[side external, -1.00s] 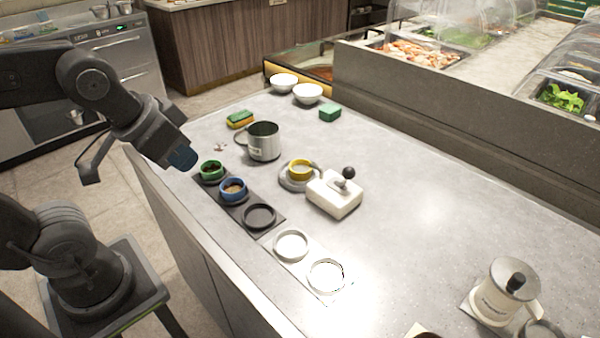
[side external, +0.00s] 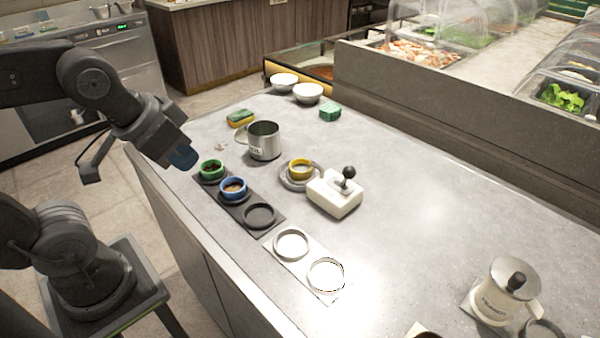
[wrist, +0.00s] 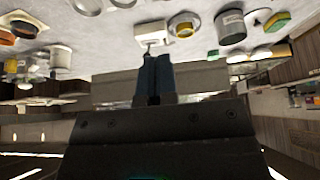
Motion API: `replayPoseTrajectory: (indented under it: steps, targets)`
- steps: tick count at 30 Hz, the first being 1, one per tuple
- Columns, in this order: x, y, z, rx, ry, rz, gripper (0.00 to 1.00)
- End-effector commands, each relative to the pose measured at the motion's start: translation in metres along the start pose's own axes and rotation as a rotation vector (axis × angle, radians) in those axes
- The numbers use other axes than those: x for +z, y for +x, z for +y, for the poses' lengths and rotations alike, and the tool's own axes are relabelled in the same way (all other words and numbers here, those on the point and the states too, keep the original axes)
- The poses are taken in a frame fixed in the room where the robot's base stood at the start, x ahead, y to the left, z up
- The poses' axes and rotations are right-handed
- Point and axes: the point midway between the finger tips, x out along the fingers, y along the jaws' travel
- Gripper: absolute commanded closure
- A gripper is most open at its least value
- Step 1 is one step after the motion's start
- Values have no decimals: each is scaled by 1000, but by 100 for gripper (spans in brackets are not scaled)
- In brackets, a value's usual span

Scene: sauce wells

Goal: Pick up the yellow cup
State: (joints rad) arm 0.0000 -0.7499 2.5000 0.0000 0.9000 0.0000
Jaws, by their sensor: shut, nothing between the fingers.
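The yellow cup (side external: 300,169) stands upright on a round grey saucer (side external: 285,181) near the middle of the counter, behind the white box with a black knob (side external: 334,195). The cup also shows in the wrist view (wrist: 184,29). My gripper (side external: 184,157) is at the counter's left edge, above and left of the green cup (side external: 211,169), well apart from the yellow cup. In the wrist view its blue fingers (wrist: 155,75) are together with nothing between them.
A blue cup (side external: 233,188) and the green cup sit in a dark strip of wells; its third well (side external: 259,215) is empty. A pale strip (side external: 291,244) has two empty rings. A metal pot (side external: 264,141) stands behind. The counter's right middle is clear.

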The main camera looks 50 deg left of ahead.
Motion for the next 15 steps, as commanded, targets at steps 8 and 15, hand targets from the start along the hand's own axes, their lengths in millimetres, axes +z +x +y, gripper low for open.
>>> replayPoseTrajectory:
  steps: [8, 15]
  targets:
    - [0, 0, 0, 0, 0, 0, 87]
    - [0, 0, 0, 0, 0, 0, 64]
